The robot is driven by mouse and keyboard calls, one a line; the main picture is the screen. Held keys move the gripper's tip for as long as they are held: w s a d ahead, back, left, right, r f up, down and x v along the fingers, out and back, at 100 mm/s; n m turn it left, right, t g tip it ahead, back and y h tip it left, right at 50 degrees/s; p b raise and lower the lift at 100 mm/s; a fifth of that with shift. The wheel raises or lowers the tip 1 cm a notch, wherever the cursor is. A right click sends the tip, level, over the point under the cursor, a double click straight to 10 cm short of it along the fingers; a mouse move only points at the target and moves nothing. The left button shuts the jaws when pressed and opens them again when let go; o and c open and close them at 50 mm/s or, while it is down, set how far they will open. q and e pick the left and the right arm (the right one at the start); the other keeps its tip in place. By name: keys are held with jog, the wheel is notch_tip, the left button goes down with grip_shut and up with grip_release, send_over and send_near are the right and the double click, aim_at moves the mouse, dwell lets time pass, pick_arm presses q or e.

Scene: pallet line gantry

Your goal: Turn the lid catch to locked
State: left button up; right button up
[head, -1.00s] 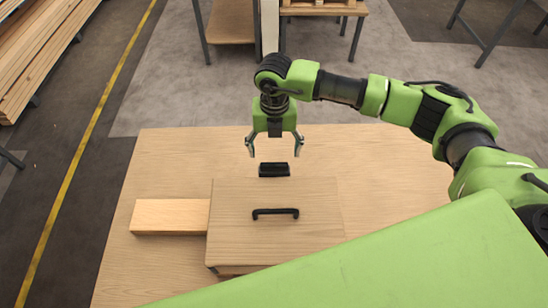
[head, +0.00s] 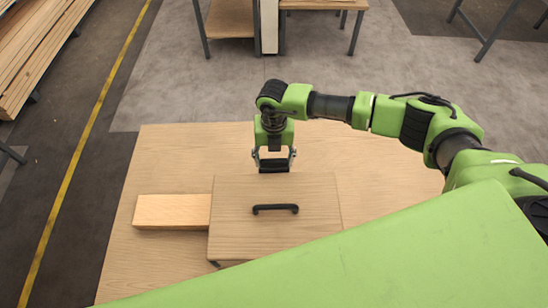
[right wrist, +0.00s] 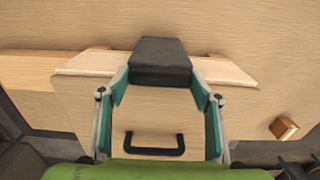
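A wooden box lid (head: 310,215) with a black handle (head: 275,209) lies in the middle of the table. The black catch (head: 275,165) is at its far edge. In the right wrist view the catch (right wrist: 160,62) is a dark block beyond the handle (right wrist: 154,150). My right gripper (head: 273,158) points down at the catch, with its fingers apart on either side. In the right wrist view its fingertips (right wrist: 160,84) are close to the catch's sides; I cannot tell whether they touch it. My left gripper is not in view.
A light wooden block (head: 172,211) lies against the box's left side. The right wrist view shows a small wooden block (right wrist: 284,128) at the right. The table (head: 180,155) is bare behind the box. A green part of mine covers the near right.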

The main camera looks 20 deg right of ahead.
jog(key=shift+f+n+b, duration=0.1)
jog(key=shift+n+b, duration=0.4)
jog(key=shift+b, duration=0.2)
jog(key=n+b, duration=1.3)
jog(key=b, duration=0.3)
jog(key=shift+f+n, duration=0.1)
jog(key=shift+n, duration=0.3)
jog(key=shift+r+n+b, duration=0.25)
jog(key=shift+n+b, duration=1.35)
jog(key=shift+b, duration=0.05)
jog(key=o, duration=1.1)
